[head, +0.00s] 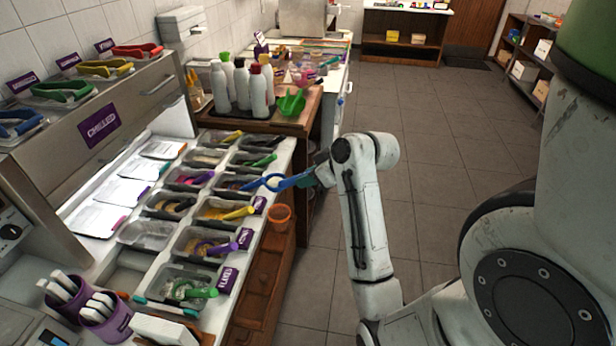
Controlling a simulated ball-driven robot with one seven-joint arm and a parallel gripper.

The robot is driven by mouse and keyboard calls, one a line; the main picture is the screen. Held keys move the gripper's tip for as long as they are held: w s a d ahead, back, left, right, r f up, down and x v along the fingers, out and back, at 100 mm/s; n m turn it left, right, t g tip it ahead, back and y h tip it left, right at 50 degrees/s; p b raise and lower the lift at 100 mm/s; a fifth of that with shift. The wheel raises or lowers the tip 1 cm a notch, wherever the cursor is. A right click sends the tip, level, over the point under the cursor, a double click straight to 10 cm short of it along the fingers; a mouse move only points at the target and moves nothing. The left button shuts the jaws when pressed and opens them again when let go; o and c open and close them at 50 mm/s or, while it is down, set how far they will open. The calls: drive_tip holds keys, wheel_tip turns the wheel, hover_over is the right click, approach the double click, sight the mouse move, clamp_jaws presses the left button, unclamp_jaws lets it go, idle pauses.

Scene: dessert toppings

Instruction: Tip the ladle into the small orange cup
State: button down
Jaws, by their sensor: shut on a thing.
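A blue ladle (290,182) is held in my gripper (316,176), which is shut on its handle end. Its round bowl points left, over the right edge of the topping trays. I cannot tell from here what the bowl holds. The small orange cup (279,218) stands on the right edge of the counter, below the ladle and nearer to the camera. The cup looks upright, and its contents are too small to make out. The ladle and the cup are apart. My arm partly hides the gripper's fingers.
Two rows of metal topping trays (146,234) with colored utensils line the counter. Purple labels (227,279) stand along its right edge. White bottles (241,84) and a green scoop (291,103) stand on a wooden surface behind. The tiled floor (440,150) at right is clear.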

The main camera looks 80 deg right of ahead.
wheel_tip(320, 180, down, 6)
drive_tip(key=n+t+h+b, duration=0.1)
drive_tip(key=n+t+b, duration=0.2)
drive_tip(key=n+b, duration=2.4)
drive_tip(key=shift+s+d+f+n+b, duration=0.25)
drive_tip(key=shift+s+n+b, duration=0.15)
drive_tip(key=shift+b, duration=0.25)
idle(1.5)
drive_tip(key=shift+r, duration=0.15)
idle(1.9)
